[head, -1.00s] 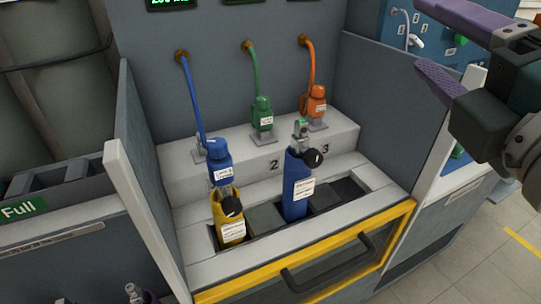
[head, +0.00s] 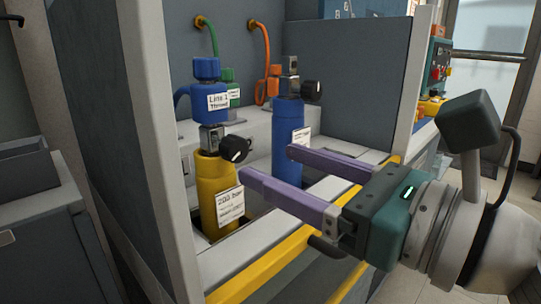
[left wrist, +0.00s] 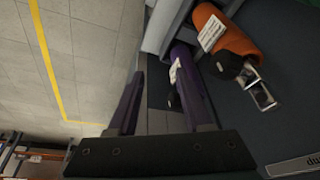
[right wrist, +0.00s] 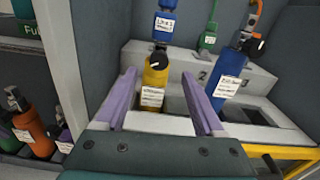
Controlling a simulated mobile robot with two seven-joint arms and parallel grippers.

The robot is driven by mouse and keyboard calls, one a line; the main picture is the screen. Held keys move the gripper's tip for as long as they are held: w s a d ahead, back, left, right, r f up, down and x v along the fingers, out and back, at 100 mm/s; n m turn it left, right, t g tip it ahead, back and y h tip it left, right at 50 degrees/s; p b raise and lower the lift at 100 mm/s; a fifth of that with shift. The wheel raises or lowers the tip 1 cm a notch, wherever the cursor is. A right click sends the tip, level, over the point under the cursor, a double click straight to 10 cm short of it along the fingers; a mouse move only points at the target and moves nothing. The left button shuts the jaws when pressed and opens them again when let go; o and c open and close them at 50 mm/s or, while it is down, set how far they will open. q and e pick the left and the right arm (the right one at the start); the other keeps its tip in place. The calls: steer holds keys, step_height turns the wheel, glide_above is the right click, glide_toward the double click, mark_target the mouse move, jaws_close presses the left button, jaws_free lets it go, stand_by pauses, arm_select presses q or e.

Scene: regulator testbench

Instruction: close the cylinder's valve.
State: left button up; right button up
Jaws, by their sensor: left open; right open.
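The yellow cylinder (head: 211,178) stands upright in the bench's front slot, with a white label and a black round valve knob (head: 236,149) near its top. The blue Line 1 regulator (head: 206,95) sits on top of it. My right gripper (head: 268,167) is open and empty, in front and to the right of the yellow cylinder. In the right wrist view the yellow cylinder (right wrist: 154,77) shows between its fingers, beyond the tips. My left gripper (left wrist: 158,62) is open, away from the bench slots, and out of the head view.
A blue cylinder (head: 286,140) with its own black knob stands right of the yellow one. The bench's yellow front rail (head: 262,270) and side panels flank the slots. An orange cylinder (left wrist: 228,38) is near my left gripper. Line hoses hang behind.

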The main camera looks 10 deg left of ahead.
mark_target(240, 151)
steer(key=x, duration=0.6)
steer(key=shift+a+b, duration=0.25)
steer(key=shift+b, duration=0.15)
jaws_close()
